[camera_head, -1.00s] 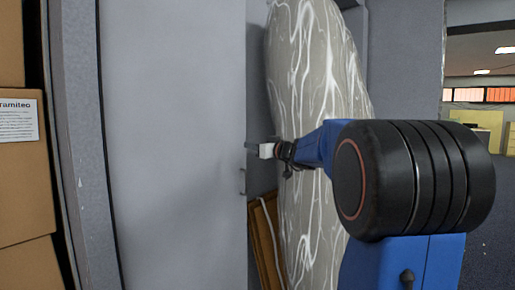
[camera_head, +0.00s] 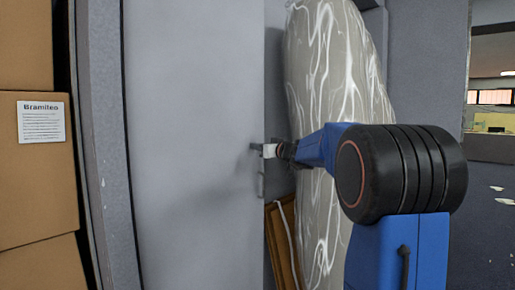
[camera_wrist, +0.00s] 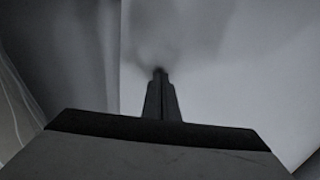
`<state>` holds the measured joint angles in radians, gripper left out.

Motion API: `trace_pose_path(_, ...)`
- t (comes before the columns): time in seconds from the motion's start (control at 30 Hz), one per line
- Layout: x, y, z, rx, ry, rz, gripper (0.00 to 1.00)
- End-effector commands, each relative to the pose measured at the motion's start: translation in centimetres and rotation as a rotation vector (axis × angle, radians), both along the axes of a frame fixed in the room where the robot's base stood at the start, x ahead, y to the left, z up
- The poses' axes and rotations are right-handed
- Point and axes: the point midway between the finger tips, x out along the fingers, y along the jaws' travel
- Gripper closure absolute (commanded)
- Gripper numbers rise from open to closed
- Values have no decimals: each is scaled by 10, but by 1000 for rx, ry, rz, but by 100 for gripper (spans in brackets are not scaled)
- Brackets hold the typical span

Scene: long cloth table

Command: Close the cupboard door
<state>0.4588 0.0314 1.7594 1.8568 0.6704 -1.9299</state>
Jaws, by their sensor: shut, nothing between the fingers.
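The cupboard door (camera_head: 190,120) is a flat grey panel left of centre in the head view, standing partly open, with a dark gap and the cupboard's inside at its right edge. A small handle (camera_head: 261,182) sits near that edge. My gripper (camera_head: 256,147) is shut and empty, with its tips at the door's right edge just above the handle. In the wrist view the shut fingers (camera_wrist: 160,78) point at the pale door surface (camera_wrist: 240,70), with a shadow at the tips. I cannot tell whether they touch it.
A tall grey-and-white marbled board (camera_head: 325,80) stands inside the cupboard, beside my arm. A wooden frame (camera_head: 283,245) leans at its foot. Cardboard boxes (camera_head: 35,180) are stacked at the left, beside the cupboard's frame (camera_head: 105,150). Open floor (camera_head: 490,215) shows at the right.

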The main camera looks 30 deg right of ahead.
Motion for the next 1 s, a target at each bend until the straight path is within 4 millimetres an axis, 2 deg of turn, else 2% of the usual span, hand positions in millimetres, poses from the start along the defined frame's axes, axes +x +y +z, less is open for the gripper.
trace_pose_path(0.17,15,1,0,1,-1,27,100)
trace_pose_path(0.6,77,13,0,-1,-1,165,100)
trace_pose_path(0.8,91,17,1,0,-2,196,100)
trace_pose_path(1.0,94,18,1,3,-4,198,100)
